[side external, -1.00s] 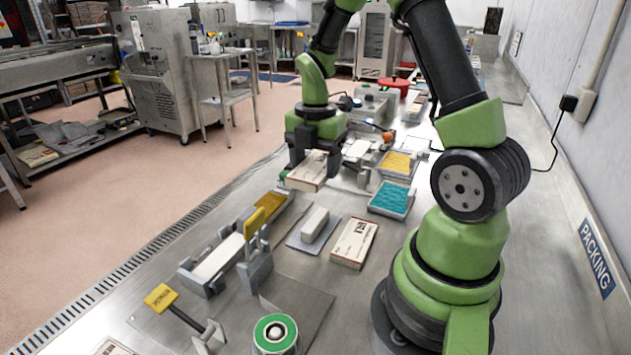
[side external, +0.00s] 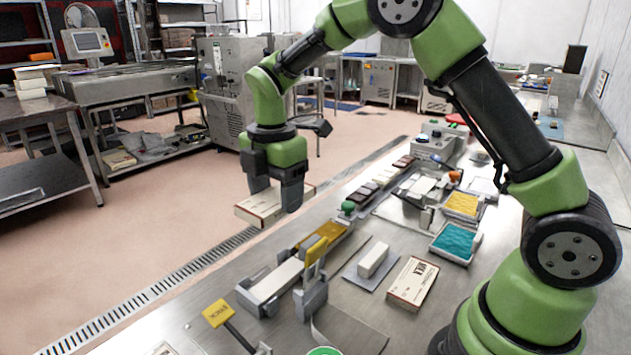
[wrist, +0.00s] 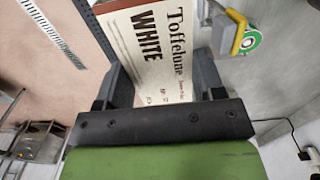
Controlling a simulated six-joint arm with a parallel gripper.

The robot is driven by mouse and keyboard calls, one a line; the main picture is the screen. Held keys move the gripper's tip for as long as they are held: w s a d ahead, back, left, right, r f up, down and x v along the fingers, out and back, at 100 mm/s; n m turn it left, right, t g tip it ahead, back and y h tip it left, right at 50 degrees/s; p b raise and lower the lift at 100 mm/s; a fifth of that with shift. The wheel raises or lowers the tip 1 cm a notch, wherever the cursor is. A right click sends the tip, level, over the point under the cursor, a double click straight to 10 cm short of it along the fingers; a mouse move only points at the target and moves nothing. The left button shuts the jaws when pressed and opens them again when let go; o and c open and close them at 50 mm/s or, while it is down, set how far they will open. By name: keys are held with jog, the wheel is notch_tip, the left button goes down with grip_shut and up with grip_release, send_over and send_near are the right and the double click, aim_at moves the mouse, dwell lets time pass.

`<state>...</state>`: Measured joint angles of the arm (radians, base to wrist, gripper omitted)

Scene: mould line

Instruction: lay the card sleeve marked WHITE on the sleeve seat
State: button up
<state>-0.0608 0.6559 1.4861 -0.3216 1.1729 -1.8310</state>
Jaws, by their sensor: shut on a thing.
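My gripper (side external: 274,196) is shut on a cream and brown card sleeve (side external: 258,210), held in the air left of the bench fixtures. In the wrist view the sleeve (wrist: 148,40) lies between both fingers and reads "Toffelune WHITE". Below and right of it in the side view is a grey fixture (side external: 262,306) with a long pale strip in it and an upright yellow-topped part. I cannot tell for sure which fixture is the sleeve seat. Another sleeve (side external: 413,283), marked MILK, lies flat on the bench.
A white block (side external: 373,259) sits on a grey plate beside the MILK sleeve. Teal (side external: 455,243) and yellow (side external: 462,204) trays stand farther right. Several dark and pale bars lie behind the gripper. The floor drain runs along the left.

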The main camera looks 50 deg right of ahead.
send_near(277, 279)
jog(key=shift+f, duration=3.35)
jog(key=shift+f, duration=0.25)
jog(key=o, duration=0.9)
jog(key=shift+o, duration=0.2)
